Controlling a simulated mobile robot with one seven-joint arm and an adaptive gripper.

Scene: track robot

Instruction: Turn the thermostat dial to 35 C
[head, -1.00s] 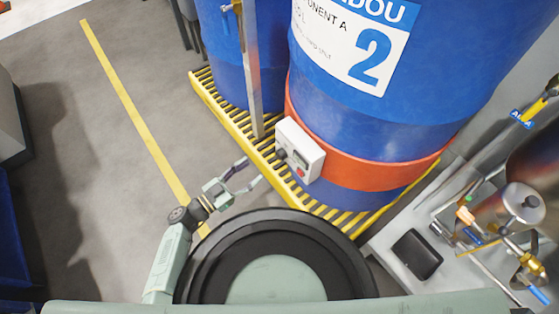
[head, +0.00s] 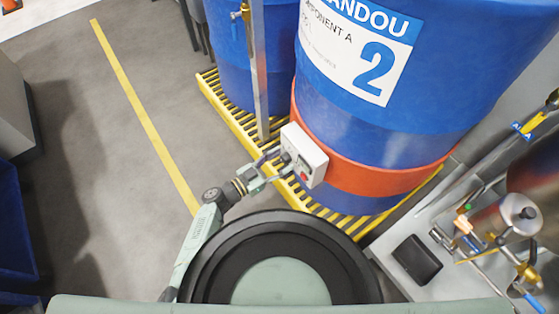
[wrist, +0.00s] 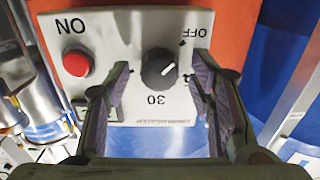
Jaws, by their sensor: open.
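The thermostat box (head: 304,154) is a light grey control box on the orange band of the blue drum marked 2. In the wrist view it appears upside down, with a black round dial (wrist: 159,69) bearing a white pointer line. The pointer aims up and right in that view, toward the OFF side; "30" is printed below the dial. My gripper (head: 280,164) is at the front of the box. In the wrist view my gripper (wrist: 160,85) is open, its two pads either side of the dial, with visible gaps. Whether the pads overlap the dial in depth is unclear.
A red button (wrist: 76,63) sits beside the dial near "ON". The blue drum (head: 390,120) stands on a yellow grating (head: 228,112). A metal post (head: 259,85) rises left of the box. Piping and a metal vessel (head: 520,212) stand at right; grey floor is clear at left.

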